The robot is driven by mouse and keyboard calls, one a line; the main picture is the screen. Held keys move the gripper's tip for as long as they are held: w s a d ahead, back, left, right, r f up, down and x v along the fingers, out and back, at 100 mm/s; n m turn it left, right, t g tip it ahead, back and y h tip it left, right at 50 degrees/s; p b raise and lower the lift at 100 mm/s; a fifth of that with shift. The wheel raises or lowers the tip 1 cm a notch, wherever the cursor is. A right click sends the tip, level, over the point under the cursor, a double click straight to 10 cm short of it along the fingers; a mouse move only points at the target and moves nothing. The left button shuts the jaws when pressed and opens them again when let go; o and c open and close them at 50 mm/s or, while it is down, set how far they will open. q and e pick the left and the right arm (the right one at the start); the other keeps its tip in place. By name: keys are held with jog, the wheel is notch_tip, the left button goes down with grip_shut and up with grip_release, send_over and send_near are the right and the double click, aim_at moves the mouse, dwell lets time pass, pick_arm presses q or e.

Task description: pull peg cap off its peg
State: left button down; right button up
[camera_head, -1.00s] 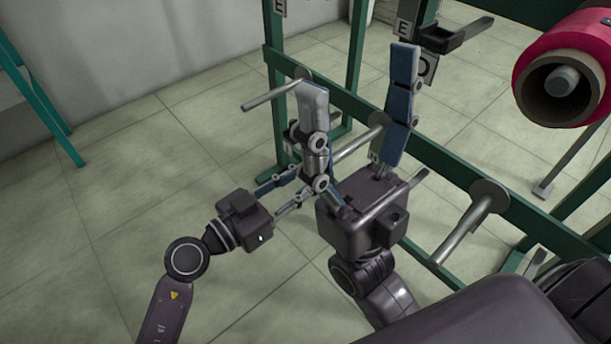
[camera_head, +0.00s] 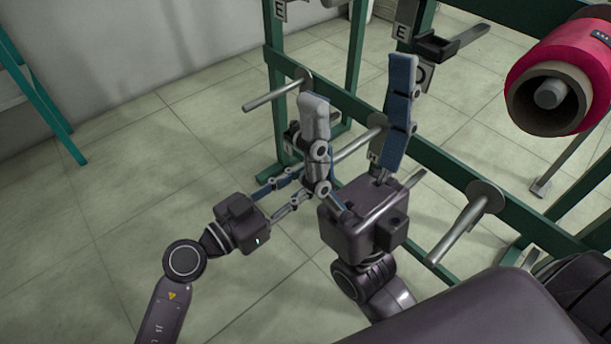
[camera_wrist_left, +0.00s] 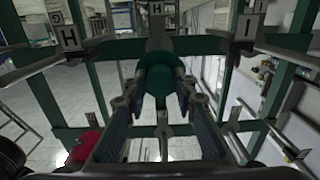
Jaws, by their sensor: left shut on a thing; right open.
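A teal round cap (camera_wrist_left: 160,82) shows in the left wrist view, squeezed between my left gripper's (camera_wrist_left: 160,76) fingers below a sign marked H (camera_wrist_left: 157,27). Whether a peg is still inside it is hidden. In the head view my left gripper (camera_head: 312,182) reaches in from the left, its tips hidden behind a finger of my right gripper. The cap cannot be made out there. My right gripper (camera_head: 358,85) is open with its two fingers pointing up, wide apart and empty. A bare metal peg (camera_head: 354,147) runs behind and between these fingers.
A green frame (camera_head: 440,168) carries further metal pegs, one at left (camera_head: 270,95) and one at lower right (camera_head: 457,232). A pink-red bobbin (camera_head: 560,65) is at upper right. A teal stand (camera_head: 45,100) is at far left. Open tiled floor (camera_head: 120,210) lies at left.

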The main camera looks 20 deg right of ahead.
pick_arm(q)
jog(key=shift+p+v, duration=0.4)
jog(key=shift+v, duration=1.45)
jog(key=shift+s+a+p, duration=0.25)
jog(key=shift+a+p, duration=0.25)
jog(key=shift+a, duration=0.15)
